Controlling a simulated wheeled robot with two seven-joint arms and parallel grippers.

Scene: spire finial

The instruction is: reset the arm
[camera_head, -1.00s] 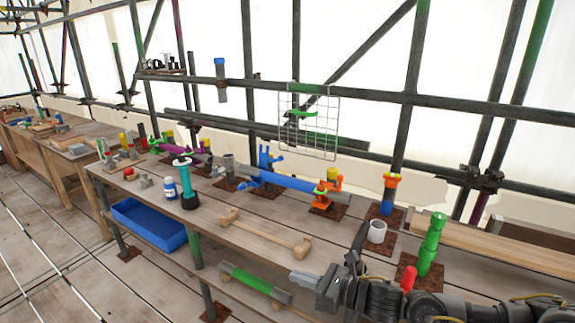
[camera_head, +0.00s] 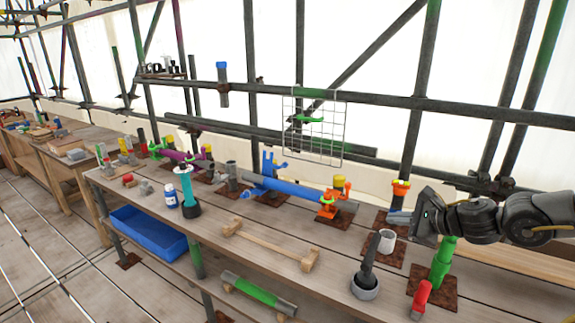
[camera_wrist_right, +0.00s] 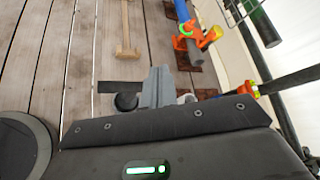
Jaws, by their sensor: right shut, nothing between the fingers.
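My right gripper (camera_head: 398,217) comes in from the right in the head view, its grey fingers together and pointing left, with nothing between them. It is in front of an orange-topped post and above the bench (camera_head: 330,282). In the right wrist view its closed fingers (camera_wrist_right: 158,88) show above the bench planks. A dark tapered spike in a round grey base (camera_head: 365,288) stands upright on the bench below and left of it. My left gripper is not in view.
A white cup (camera_head: 387,243) stands just below the gripper. A green post (camera_head: 441,262) is below my right wrist, with a red piece (camera_head: 421,297) beside it. A blue tube (camera_head: 292,190) and a wire grid (camera_head: 315,128) are further left. The bench front is open.

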